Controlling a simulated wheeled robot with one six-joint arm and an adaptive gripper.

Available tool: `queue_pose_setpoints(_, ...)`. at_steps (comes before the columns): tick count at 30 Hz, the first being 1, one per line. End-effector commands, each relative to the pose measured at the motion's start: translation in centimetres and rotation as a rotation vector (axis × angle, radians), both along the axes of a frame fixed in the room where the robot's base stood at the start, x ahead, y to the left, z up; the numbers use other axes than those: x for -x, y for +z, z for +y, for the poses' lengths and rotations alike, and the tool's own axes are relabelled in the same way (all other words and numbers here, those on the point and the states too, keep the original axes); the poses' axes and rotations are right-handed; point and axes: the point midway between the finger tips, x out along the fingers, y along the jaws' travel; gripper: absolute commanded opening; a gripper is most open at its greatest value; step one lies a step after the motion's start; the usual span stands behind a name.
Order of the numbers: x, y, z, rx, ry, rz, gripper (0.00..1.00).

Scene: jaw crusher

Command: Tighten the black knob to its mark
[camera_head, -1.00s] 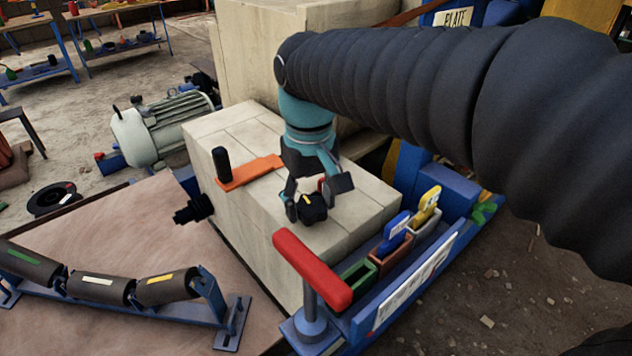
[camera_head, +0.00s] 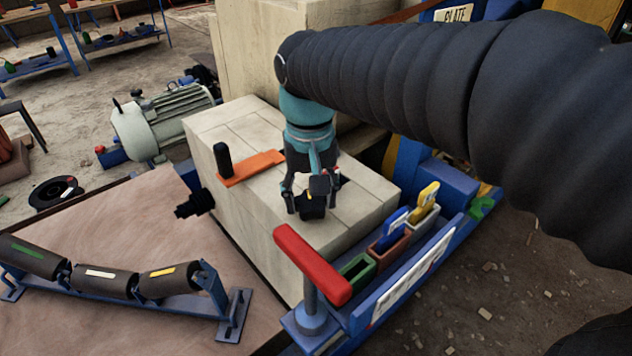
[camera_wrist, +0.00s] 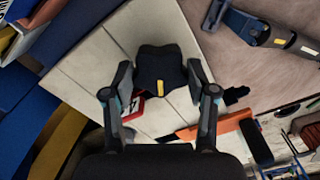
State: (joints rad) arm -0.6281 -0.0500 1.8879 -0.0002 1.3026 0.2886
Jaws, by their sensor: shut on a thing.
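The black knob (camera_head: 311,207) sits on top of the pale block (camera_head: 255,222). It carries a yellow stripe. My gripper (camera_head: 313,200) points down from above and is shut on the knob, with a finger on either side; the fingers also show in the wrist view (camera_wrist: 159,78). A small red-and-white piece (camera_wrist: 133,108) lies beside the knob, partly hidden by a finger. Whether it is the mark is hard to tell.
An orange plate with a black upright handle (camera_head: 250,168) is on the block, left of my gripper. A red-topped T-handle (camera_head: 312,265) rises in front. Coloured bins with blue and yellow tags (camera_head: 388,243) line the right side. Rollers (camera_head: 105,283) lie at lower left.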

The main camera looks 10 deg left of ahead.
Motion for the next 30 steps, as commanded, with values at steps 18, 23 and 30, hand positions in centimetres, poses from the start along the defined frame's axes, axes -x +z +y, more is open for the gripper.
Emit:
queue_pose_setpoints(18, 0.0, 0.5, 0.0, 0.0, 0.0, 0.001, 0.82)
queue_pose_setpoints(23, 0.0, 2.7, 0.0, -0.001, 0.0, 0.0, 0.82)
queue_pose_setpoints(30, 0.0, 7.5, 0.0, 0.0, 0.001, 0.001, 0.82)
